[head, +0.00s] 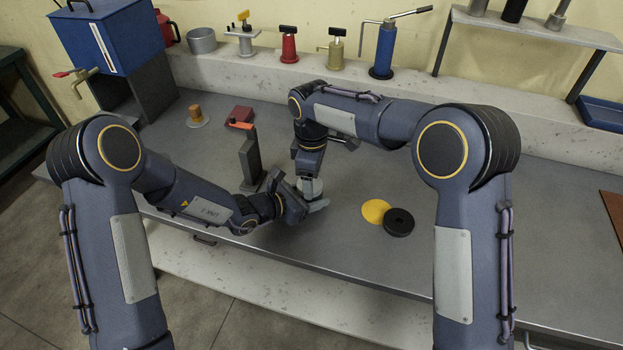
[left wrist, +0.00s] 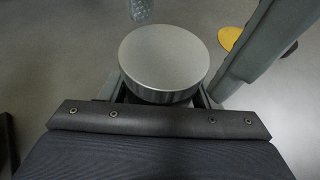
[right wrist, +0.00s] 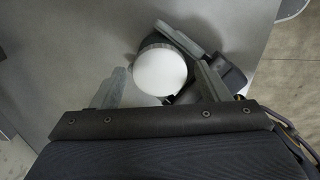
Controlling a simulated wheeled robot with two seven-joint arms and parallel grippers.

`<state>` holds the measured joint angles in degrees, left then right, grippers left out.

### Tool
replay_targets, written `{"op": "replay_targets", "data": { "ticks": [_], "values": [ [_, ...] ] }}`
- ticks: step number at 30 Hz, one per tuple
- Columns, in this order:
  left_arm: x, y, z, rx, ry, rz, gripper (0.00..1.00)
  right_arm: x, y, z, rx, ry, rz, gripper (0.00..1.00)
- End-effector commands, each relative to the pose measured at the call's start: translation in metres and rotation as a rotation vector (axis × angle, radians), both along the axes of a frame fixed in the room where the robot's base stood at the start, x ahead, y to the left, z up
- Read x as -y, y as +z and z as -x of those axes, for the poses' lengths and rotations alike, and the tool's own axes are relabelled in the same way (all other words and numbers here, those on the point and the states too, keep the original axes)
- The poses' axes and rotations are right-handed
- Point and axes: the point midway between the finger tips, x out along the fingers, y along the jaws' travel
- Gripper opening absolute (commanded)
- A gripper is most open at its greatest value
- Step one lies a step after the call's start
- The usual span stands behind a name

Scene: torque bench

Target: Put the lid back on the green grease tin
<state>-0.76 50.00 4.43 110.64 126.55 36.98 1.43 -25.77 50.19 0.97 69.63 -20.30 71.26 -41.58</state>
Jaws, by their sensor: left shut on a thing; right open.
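My left gripper (head: 316,204) is shut on a round silver-topped piece, low over the bench. The piece's flat top (left wrist: 165,55) and darker side show in the left wrist view, and it looks pale in the right wrist view (right wrist: 160,72).
A yellow disc (head: 375,210) and a black ring (head: 399,222) lie right of the grippers. The bench's right half is mostly clear.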

Motion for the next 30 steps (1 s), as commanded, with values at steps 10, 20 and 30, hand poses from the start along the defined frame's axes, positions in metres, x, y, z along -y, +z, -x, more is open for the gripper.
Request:
{"op": "replay_targets", "data": {
  "ticks": [10,20,30],
  "values": [
    [0.001,-0.003,0.002,-0.006,-0.005,-0.004,0.0,-0.006,0.03,0.001,0.003,0.003,-0.015,0.79],
    [0.002,-0.003,0.003,-0.006,-0.007,-0.004,0.0,-0.006,0.031,0.001,-0.001,0.1,-0.014,0.75],
    [0.002,-0.002,0.003,-0.005,-0.007,-0.004,0.0,-0.008,0.052,0.001,-0.012,0.814,-0.019,0.75]
  ]
}}
